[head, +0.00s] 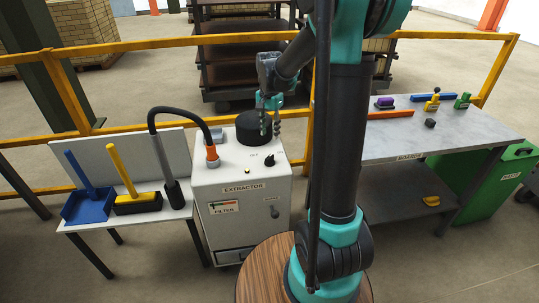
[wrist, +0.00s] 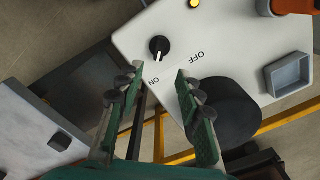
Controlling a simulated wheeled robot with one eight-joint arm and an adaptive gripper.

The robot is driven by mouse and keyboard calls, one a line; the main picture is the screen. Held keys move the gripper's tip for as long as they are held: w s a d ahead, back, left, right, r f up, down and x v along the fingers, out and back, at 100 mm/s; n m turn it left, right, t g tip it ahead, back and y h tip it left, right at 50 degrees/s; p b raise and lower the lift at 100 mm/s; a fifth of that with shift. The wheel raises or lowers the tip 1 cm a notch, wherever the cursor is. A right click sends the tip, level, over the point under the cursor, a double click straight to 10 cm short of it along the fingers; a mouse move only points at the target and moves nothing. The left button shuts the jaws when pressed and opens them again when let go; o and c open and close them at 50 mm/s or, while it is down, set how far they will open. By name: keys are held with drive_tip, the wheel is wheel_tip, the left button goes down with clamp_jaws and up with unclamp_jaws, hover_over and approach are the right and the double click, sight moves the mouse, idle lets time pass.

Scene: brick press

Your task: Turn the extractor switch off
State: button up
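The extractor (head: 240,205) is a white cabinet. Its switch is a small black knob (head: 270,160) on the top, also seen in the wrist view (wrist: 159,46). The knob's white pointer line points toward the ON label (wrist: 153,80); the OFF label (wrist: 197,56) is to its right in the wrist view. My gripper (head: 269,116) is above the cabinet top, near the black round cap. It also shows in the wrist view (wrist: 156,84), its two fingers apart with nothing between them. The knob appears beyond the fingertips, not touched.
The black round cap (wrist: 226,112) is close by the right finger in the wrist view. A black hose (head: 180,110) with an orange collar rises left of the cabinet top. A yellow rail (head: 120,128) runs behind. The boards table (head: 450,130) stands at right.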

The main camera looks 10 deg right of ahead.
sight(270, 156)
wheel_tip(270, 156, down, 11)
drive_tip(key=shift+f, duration=0.15)
drive_tip(key=shift+c, duration=0.3)
clamp_jaws()
